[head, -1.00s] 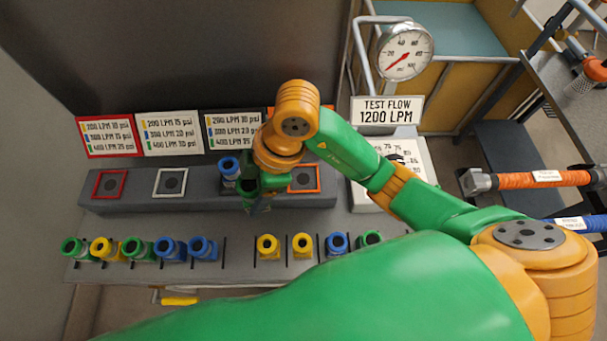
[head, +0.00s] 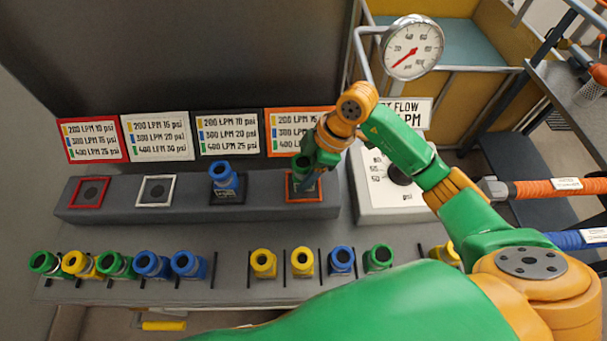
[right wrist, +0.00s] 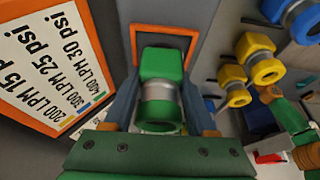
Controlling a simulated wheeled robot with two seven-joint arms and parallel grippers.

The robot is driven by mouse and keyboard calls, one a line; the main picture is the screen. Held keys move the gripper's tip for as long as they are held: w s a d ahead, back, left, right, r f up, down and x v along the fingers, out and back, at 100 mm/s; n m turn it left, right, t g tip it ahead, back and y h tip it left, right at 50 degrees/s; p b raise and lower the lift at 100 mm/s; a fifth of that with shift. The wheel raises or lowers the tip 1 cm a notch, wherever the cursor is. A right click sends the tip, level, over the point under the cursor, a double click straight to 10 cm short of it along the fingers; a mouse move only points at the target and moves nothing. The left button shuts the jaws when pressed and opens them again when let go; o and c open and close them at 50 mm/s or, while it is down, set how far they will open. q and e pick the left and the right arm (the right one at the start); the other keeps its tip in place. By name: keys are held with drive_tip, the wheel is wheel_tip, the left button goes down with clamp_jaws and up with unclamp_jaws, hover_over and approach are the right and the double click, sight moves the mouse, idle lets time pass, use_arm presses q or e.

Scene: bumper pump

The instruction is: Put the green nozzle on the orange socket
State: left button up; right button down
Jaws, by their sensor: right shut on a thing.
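The orange socket (head: 318,198) is the rightmost square on the grey raised ledge, and its orange frame shows in the right wrist view (right wrist: 165,30). My right gripper (head: 308,174) is over this socket. In the right wrist view its two blue-grey fingers are shut on the green nozzle (right wrist: 160,88), a green piece with a silver band. In the head view the gripper hides most of the nozzle. My left gripper is not in view.
A blue nozzle (head: 223,176) stands in the black socket to the left. The white socket (head: 156,190) and red socket (head: 90,192) are empty. Several green, yellow and blue nozzles stand along the front shelf. A pressure gauge box (head: 385,185) is close on the right.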

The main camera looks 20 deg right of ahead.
drive_tip(key=shift+f, duration=0.8)
drive_tip(key=shift+c, duration=1)
unclamp_jaws()
drive_tip(key=v, duration=1.2)
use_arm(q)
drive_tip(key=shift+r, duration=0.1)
